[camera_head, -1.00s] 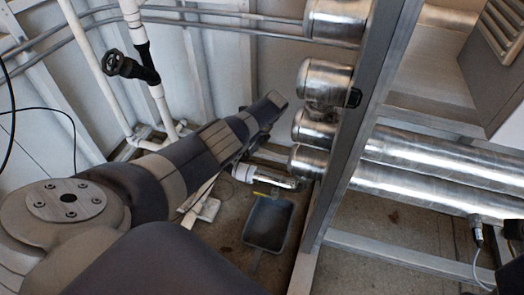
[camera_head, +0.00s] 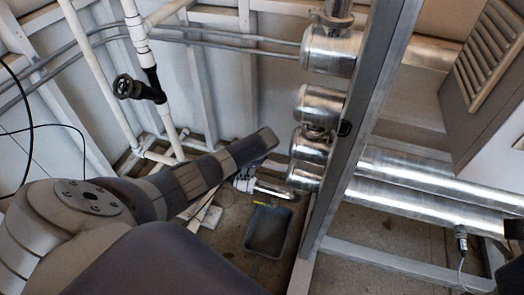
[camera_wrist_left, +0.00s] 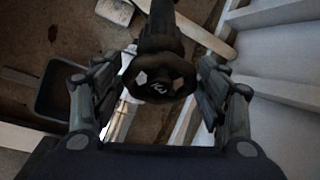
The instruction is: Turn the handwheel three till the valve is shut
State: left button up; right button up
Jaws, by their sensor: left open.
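A black handwheel (camera_wrist_left: 160,78) with a light mark like a sideways 3 on its hub is close in the left wrist view. Its dark stem runs away behind it toward the top. My left gripper (camera_wrist_left: 166,72) is open, with one finger on each side of the wheel; I cannot tell whether they touch it. In the head view my left arm reaches toward the middle and hides the fingers and this wheel. A black handwheel (camera_head: 124,87) on a white vertical pipe stands at the upper left there, apart from the arm's end.
Insulated metal pipes (camera_head: 325,105) and a grey frame post (camera_head: 348,140) stand right of my left arm's end. A grey tray (camera_head: 267,231) lies on the floor, also seen in the left wrist view (camera_wrist_left: 48,92). A louvred cabinet (camera_head: 490,60) is at the upper right.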

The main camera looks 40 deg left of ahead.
pick_arm(q)
jog(key=shift+f+n+t+y+b, duration=0.3)
jog(key=shift+n+b, duration=0.35)
jog(key=shift+n, duration=0.25)
jog(key=n+y+b, duration=0.1)
jog(key=n+b, duration=0.1)
jog(key=b, duration=0.1)
jog(key=n+t+b, duration=0.1)
jog(key=n+b, duration=0.2)
jog(key=b, duration=0.1)
jog(key=shift+y+b, duration=0.3)
jog(key=shift+y, duration=0.1)
jog(key=p+v, duration=0.5)
jog(key=v, duration=0.6)
jog(key=s+d+f+h, duration=0.1)
jog(key=s+d+h, duration=0.2)
jog(key=s+d, duration=0.5)
jog(key=s+d+f+t+h, duration=0.1)
jog(key=s+d+f+h, duration=0.1)
jog(key=s+d, duration=0.7)
jog(key=shift+s+h, duration=0.9)
jog(key=shift+s, duration=0.15)
jog(key=shift+o, duration=0.2)
jog(key=shift+f, duration=0.15)
